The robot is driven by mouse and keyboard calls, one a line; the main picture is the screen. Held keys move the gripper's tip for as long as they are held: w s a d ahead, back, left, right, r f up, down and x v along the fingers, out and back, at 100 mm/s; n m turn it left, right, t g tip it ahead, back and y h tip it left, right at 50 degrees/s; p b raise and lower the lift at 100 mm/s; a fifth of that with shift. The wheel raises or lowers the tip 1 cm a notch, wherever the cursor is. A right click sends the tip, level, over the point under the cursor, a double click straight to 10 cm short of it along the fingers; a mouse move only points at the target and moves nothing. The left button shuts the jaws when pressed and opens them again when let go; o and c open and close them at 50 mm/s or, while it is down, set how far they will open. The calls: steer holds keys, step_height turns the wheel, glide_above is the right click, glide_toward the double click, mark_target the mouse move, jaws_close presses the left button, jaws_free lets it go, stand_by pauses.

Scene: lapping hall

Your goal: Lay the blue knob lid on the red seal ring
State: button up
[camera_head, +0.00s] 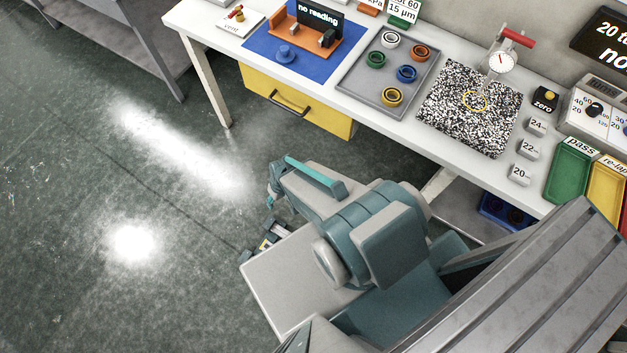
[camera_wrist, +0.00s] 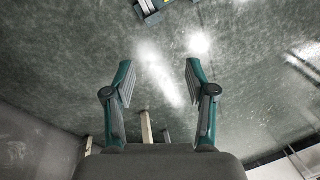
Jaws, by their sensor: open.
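The blue knob lid (camera_head: 285,54) sits knob up on the blue mat (camera_head: 262,52) at the left of the bench. The ring closest to red is an orange-red ring (camera_head: 420,52) at the right of the grey tray (camera_head: 352,84); nothing lies on it. My gripper is open and empty in the wrist view (camera_wrist: 160,72), its two fingers apart over bare floor. In the head view it is low in front of the bench, partly hidden by my arm, far from both lid and ring.
The tray also holds green, blue and yellow rings. A speckled granite plate (camera_head: 464,124) with a dial gauge (camera_head: 501,62) stands to its right. An orange stand with a "no reading" display (camera_head: 320,14) is behind the lid. A yellow drawer (camera_head: 295,103) hangs below the bench.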

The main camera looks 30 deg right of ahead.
steer(key=s+d+g+h, duration=0.1)
steer(key=s+g, duration=0.3)
steer(key=s, duration=0.6)
steer(key=shift+d+f, duration=0.35)
steer(key=shift+d, duration=0.35)
steer(key=shift+o, duration=0.6)
steer(key=s+d+r+g+h, duration=0.1)
steer(key=s+d+g, duration=0.1)
steer(key=s, duration=0.4)
steer(key=shift+r+g, duration=0.2)
steer(key=shift+g, duration=0.4)
